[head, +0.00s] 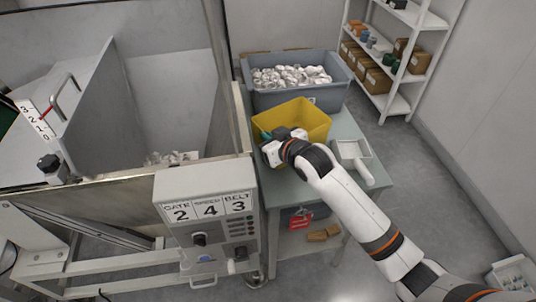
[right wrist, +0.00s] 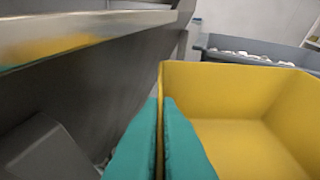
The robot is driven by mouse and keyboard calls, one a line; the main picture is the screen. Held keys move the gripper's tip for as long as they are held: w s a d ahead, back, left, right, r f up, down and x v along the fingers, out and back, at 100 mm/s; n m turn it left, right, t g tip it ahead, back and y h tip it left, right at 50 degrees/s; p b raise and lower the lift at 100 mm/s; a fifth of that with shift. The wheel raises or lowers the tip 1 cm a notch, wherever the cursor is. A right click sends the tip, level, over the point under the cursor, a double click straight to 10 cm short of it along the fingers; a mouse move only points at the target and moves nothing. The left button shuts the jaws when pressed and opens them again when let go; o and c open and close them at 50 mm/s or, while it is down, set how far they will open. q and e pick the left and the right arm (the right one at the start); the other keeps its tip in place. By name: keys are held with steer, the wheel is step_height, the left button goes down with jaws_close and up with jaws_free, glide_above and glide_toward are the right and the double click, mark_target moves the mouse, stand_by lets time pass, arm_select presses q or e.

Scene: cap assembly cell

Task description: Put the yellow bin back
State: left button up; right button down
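The yellow bin (head: 305,118) is at the green-grey table, in front of the grey tub; I cannot tell whether it rests on the tabletop or is just above it. It looks upright, and the part of its inside that shows in the right wrist view (right wrist: 235,95) is empty. My right gripper (head: 267,135) is at the bin's left side. In the right wrist view its two teal fingers (right wrist: 162,130) are close together, one on each side of the bin's thin wall, shut on it. My left gripper is not in view.
A grey tub (head: 268,98) full of clear-white pieces stands behind the bin. A white scoop (head: 352,151) lies on the table (head: 340,122) to the right. A machine with a panel marked 2, 4, 3 (head: 207,200) stands close at left. Shelves (head: 398,105) hold boxes at back right.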

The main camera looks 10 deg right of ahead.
steer(key=shift+f, duration=3.3)
steer(key=shift+f, duration=0.15)
steer(key=c, duration=1.6)
jaws_free()
steer(key=shift+c, duration=0.2)
steer(key=shift+s+r, duration=0.1)
steer(key=shift+r, duration=0.1)
steer(key=v, duration=1.1)
steer(key=shift+s+d+r, duration=0.2)
steer(key=shift+s+r, duration=0.05)
steer(key=shift+s, duration=0.05)
